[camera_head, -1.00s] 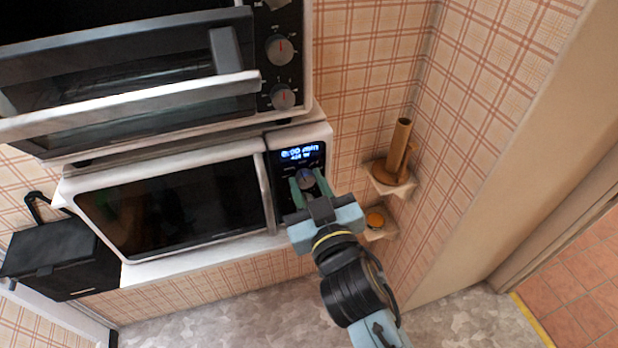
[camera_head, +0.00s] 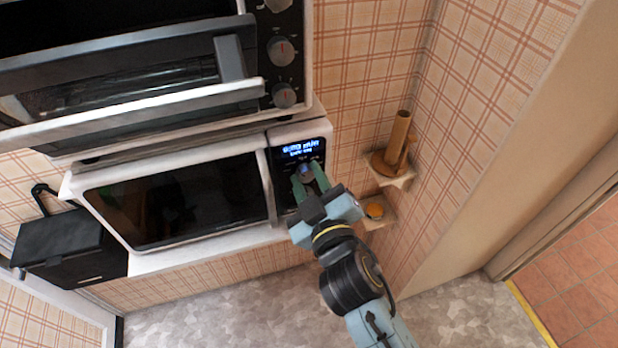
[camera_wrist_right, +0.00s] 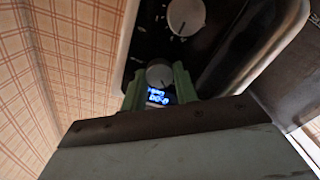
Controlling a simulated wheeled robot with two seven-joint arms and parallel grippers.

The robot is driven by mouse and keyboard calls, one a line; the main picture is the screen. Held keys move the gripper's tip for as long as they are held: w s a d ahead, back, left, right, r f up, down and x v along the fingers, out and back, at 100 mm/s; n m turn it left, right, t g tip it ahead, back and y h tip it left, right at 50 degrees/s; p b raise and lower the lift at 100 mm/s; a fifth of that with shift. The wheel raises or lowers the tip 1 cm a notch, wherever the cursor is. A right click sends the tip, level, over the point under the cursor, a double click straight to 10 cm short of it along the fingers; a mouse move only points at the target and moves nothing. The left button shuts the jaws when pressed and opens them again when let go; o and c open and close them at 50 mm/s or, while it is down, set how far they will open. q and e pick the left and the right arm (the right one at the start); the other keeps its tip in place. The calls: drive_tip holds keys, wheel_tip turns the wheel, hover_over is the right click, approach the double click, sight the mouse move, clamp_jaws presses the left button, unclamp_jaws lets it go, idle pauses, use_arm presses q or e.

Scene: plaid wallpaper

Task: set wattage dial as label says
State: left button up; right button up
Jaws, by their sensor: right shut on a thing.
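A white microwave (camera_head: 75,184) has a dark control panel on its right side. A lit blue display (camera_head: 301,148) is at the top of that panel; its text is blurred, and it also shows in the right wrist view (camera_wrist_right: 157,97). Just under the display is a round grey dial (camera_head: 306,173), seen in the right wrist view (camera_wrist_right: 158,73) too. My right gripper (camera_head: 309,179) has its green fingers on both sides of this dial and is shut on it. A second dial (camera_wrist_right: 186,15) shows in the wrist view, clear of the fingers. I cannot make out a label. My left gripper is not in view.
A toaster oven (camera_head: 200,65) with two knobs stands above the microwave. A brown wooden holder (camera_head: 396,145) and an orange round thing (camera_head: 375,210) sit on small corner shelves at the right. A black box (camera_head: 70,250) is at the left.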

drive_tip(key=shift+r, duration=0.1)
drive_tip(key=o, duration=1)
drive_tip(key=shift+c, duration=0.2)
drive_tip(key=shift+s+d, duration=0.1)
drive_tip(key=shift+s, duration=0.15)
drive_tip(key=b+v, duration=0.3)
drive_tip(key=v, duration=0.9)
drive_tip(key=shift+s, duration=0.4)
drive_tip(key=shift+d, duration=0.1)
